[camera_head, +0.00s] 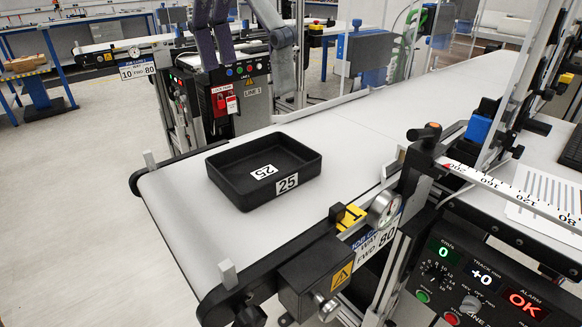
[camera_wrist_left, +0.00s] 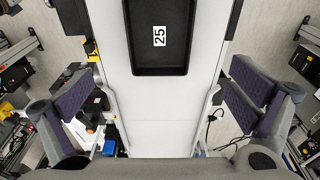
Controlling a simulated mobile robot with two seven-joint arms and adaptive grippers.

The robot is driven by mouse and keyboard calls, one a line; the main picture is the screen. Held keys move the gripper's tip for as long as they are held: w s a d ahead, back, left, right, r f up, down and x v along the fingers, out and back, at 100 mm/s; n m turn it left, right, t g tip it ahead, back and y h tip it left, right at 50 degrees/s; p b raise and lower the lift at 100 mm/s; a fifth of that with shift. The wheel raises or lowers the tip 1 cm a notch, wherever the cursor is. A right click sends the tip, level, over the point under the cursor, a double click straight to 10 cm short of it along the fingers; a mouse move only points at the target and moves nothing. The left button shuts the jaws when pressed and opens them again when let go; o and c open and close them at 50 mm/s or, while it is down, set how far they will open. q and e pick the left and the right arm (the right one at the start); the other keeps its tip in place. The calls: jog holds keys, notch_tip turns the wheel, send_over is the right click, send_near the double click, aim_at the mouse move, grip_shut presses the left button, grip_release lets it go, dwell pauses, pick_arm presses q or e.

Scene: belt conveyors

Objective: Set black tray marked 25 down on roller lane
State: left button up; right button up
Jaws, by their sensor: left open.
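The black tray marked 25 (camera_head: 235,184) is a shallow, open, empty box. It sits flat on a smooth white belt (camera_head: 340,205), close to its near-left end, with 25 labels on its floor and front wall. In the left wrist view the tray (camera_wrist_left: 160,70) shows at the top centre, beyond the spread fingers. My left gripper (camera_head: 248,48) is at the top of the head view, apart from the tray. In the left wrist view its two fingers (camera_wrist_left: 160,90) are wide open with nothing between them. My right gripper is not in view. I cannot make out a roller lane.
A control panel (camera_head: 475,280) and a ruler-marked rail (camera_head: 510,193) border the belt at the right. A gauge (camera_head: 384,208) and yellow block (camera_head: 350,217) stand at its near edge. A dark panel with a red lockout tag (camera_head: 222,103) stands behind. The belt beyond the tray is clear.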

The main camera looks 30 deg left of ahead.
aim_at(266, 172)
pick_arm(q)
jog(key=f, duration=0.4)
jog(key=f+b, duration=0.1)
jog(key=f, duration=0.3)
jog(key=w+f, duration=0.1)
jog(key=f, duration=0.3)
jog(key=shift+w+d, duration=0.1)
jog(key=shift+d, duration=0.15)
jog(key=shift+r, duration=0.1)
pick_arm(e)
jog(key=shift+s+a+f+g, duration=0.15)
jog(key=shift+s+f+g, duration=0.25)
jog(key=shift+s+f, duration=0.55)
pick_arm(q)
jog(key=shift+c, duration=1.1)
jog(key=c, duration=1)
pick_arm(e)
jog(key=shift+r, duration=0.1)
